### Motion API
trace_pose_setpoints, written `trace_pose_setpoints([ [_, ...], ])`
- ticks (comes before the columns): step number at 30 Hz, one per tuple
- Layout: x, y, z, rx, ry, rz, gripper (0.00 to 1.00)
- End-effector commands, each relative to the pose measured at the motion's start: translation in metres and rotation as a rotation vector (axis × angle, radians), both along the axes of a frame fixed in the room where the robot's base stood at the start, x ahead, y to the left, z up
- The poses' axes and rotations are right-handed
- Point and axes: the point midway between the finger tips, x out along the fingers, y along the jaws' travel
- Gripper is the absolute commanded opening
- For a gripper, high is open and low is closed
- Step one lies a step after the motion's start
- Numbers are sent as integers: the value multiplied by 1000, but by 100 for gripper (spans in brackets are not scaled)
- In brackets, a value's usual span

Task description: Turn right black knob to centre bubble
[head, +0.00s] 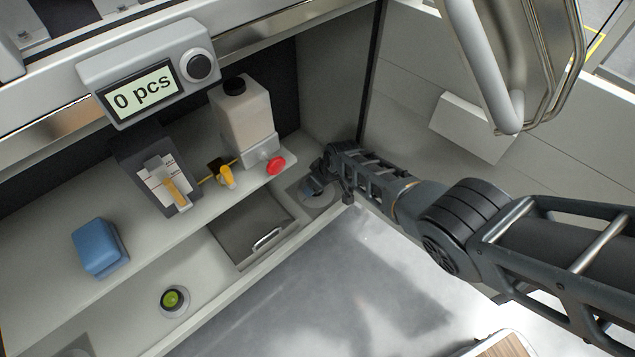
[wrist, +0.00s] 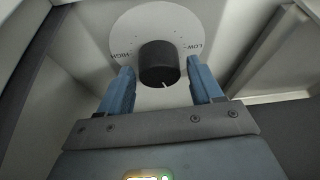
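The right black knob (wrist: 160,66) shows in the wrist view, on a pale round dial plate (wrist: 188,20) marked HIGH and LOW, with a white pointer line on its lower edge. My gripper (wrist: 160,68) is open, its blue fingers on either side of the knob with a visible gap at each side. In the head view my gripper (head: 314,187) is over the dial at the right end of the lower ledge and hides most of the knob. The round green bubble level (head: 172,298) sits in the ledge at lower left. Its bubble is too small to place.
A grey drawer panel with a handle (head: 267,239) lies left of my gripper. The shelf above holds a red button (head: 276,166), a yellow lever (head: 227,177), a white bottle (head: 245,115) and a blue block (head: 100,247). A side wall (head: 337,95) stands close behind my gripper.

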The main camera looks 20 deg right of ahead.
Motion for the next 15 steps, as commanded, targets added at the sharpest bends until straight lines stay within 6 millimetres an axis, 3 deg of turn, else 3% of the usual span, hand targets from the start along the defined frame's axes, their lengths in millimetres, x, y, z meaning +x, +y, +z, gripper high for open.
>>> trace_pose_setpoints([
  [3, 0, 0, 0, 0, 0, 0, 76],
  [15, -3, -1, 12, 1, -1, -1, 76],
])
